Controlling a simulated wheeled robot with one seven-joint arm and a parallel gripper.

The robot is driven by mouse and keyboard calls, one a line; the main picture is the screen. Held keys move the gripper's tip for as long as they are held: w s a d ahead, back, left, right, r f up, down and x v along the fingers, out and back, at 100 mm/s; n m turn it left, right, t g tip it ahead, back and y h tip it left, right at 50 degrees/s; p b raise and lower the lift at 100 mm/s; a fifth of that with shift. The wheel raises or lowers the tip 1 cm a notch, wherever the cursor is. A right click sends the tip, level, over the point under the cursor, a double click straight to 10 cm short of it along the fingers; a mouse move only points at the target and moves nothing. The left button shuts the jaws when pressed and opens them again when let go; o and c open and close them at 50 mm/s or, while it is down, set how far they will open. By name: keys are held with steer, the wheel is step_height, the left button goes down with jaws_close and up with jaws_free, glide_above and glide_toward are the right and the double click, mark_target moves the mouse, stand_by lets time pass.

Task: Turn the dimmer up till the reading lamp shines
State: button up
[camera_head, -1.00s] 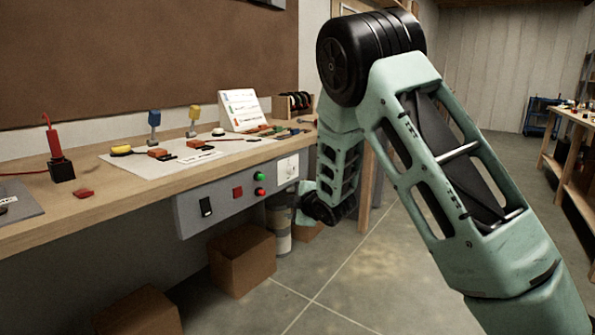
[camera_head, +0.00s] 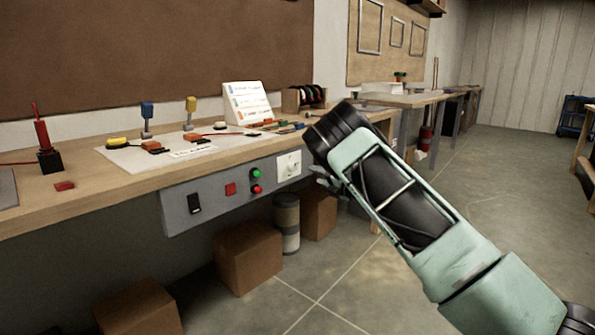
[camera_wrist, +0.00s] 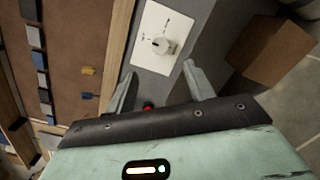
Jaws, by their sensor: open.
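The dimmer is a round white knob (camera_wrist: 161,46) on a white plate (camera_wrist: 168,22) with dark marks. The plate (camera_head: 289,165) sits at the right end of the grey panel under the workbench. My gripper (camera_wrist: 160,71) is open and empty, its two fingers spread just short of the knob in the wrist view. In the head view my gripper (camera_head: 324,181) is right of the plate, partly hidden by my arm. I cannot pick out a reading lamp or tell whether one shines.
The grey panel (camera_head: 215,205) also carries a black rocker switch (camera_head: 194,203), a red square button (camera_head: 230,189), a green button (camera_head: 255,173) and a red one (camera_head: 256,189). Cardboard boxes (camera_head: 247,258) and a cylindrical bin (camera_head: 287,222) stand below. The floor to the right is open.

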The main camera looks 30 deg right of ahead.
mark_target(295, 167)
steer(key=x, duration=1)
steer(key=shift+w+a+b, duration=0.1)
steer(key=shift+w+b, duration=0.25)
steer(key=shift+b, duration=0.05)
steer(key=c, duration=1)
